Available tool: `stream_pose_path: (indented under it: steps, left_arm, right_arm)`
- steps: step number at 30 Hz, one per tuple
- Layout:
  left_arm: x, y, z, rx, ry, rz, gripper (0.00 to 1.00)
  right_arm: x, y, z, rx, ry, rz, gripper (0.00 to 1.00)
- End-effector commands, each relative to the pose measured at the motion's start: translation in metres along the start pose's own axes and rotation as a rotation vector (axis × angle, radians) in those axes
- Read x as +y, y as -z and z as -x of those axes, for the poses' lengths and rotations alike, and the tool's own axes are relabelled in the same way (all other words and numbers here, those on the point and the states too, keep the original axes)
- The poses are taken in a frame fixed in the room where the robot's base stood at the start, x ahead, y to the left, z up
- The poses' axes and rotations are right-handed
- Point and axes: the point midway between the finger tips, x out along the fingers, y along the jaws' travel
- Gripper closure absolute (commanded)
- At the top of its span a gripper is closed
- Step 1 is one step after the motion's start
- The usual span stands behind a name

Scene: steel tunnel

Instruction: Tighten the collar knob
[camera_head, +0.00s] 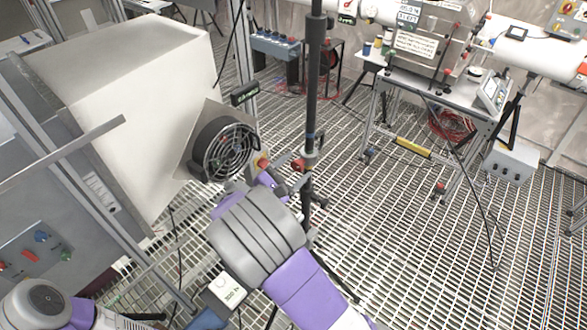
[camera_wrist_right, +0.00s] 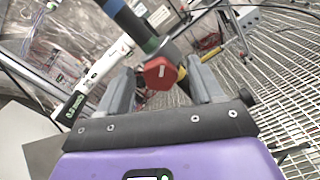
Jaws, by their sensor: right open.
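The collar knob (camera_head: 298,165) is a small red knob on a collar around the dark upright pole (camera_head: 315,80). In the right wrist view the red knob (camera_wrist_right: 160,74) shows large, with a pale mark on its face, between my two grey fingers. My right gripper (camera_head: 270,182) is beside the pole, just left of and below the knob, partly hidden by my own grey and purple wrist. In the wrist view the right gripper (camera_wrist_right: 162,85) is open, fingers apart from the knob on both sides. I cannot tell how deep the knob sits between them. My left gripper is out of view.
A steel table (camera_head: 425,88) with equipment stands back right. The grating floor (camera_head: 400,245) between is mostly clear.

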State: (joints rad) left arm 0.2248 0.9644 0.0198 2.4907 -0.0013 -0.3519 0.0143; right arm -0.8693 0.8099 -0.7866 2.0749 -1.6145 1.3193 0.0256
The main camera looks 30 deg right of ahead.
Motion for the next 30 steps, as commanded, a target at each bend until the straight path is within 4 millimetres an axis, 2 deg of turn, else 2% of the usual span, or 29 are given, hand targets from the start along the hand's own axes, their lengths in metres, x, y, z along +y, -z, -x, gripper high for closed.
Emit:
stream_pose_path:
  steps: [4, 12, 15, 20, 30]
  left_arm:
    - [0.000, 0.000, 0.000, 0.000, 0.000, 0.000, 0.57]
    - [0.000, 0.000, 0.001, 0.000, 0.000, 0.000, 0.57]
    - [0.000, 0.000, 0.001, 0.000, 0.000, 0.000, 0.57]
    - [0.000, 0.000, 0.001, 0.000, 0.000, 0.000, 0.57]
    - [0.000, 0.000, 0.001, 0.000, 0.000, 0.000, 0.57]
  right_arm:
    - [0.001, 0.000, 0.012, 0.001, -0.003, 0.000, 0.34]
    - [0.001, 0.000, 0.057, 0.002, -0.004, 0.000, 0.34]
    - [0.001, 0.000, 0.068, 0.001, -0.003, 0.000, 0.34]
    - [0.000, 0.000, 0.076, 0.000, -0.001, 0.000, 0.34]
    - [0.000, 0.000, 0.076, 0.000, 0.000, 0.000, 0.34]
